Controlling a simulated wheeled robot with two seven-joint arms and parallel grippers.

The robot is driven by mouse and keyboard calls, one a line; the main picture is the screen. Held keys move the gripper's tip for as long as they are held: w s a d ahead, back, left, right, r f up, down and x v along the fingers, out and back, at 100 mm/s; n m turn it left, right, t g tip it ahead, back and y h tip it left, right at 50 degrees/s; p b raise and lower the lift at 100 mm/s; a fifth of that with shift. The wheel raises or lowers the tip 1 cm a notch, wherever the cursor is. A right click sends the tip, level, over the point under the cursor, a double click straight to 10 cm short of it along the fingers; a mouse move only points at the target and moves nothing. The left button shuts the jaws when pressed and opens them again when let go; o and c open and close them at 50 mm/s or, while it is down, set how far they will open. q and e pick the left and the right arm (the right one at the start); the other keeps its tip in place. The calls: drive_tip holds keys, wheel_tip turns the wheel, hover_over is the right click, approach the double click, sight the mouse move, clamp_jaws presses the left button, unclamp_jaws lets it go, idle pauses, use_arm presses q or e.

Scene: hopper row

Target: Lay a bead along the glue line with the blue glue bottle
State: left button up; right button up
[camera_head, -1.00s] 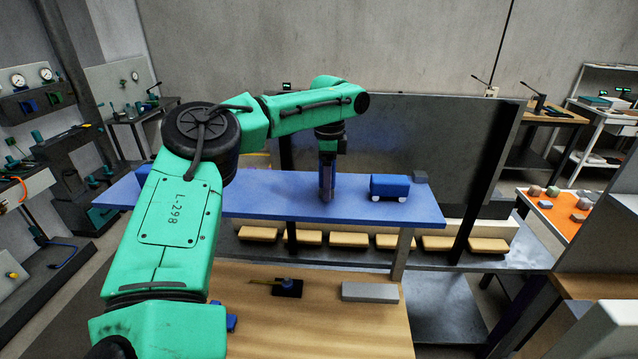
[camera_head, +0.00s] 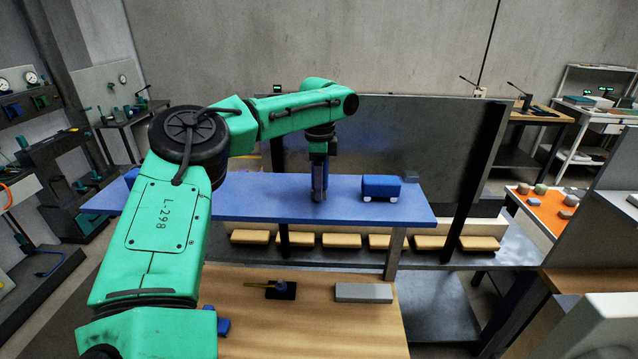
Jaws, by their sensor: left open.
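My left gripper (camera_head: 319,190) points straight down over the blue shelf (camera_head: 265,207), with its fingertips close to the shelf top. It is open, with nothing visible between its fingers. Whether it touches the shelf, I cannot tell. A small blue and yellow item (camera_head: 280,286) lies on a black pad on the wooden table (camera_head: 315,330); it is too small to say if it is the glue bottle. Another blue item (camera_head: 223,326) on the table is partly hidden by my left arm. I cannot make out a glue line. My right gripper is out of view.
A blue block with white feet (camera_head: 381,187) sits on the shelf right of my gripper. A grey bar (camera_head: 363,293) lies on the wooden table. Several tan blocks (camera_head: 332,241) line a lower ledge. A dark panel (camera_head: 425,140) stands behind the shelf.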

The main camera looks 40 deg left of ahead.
use_arm(q)
drive_tip(key=shift+r, duration=0.1)
drive_tip(key=shift+r, duration=2.6)
clamp_jaws()
drive_tip(key=shift+r, duration=3)
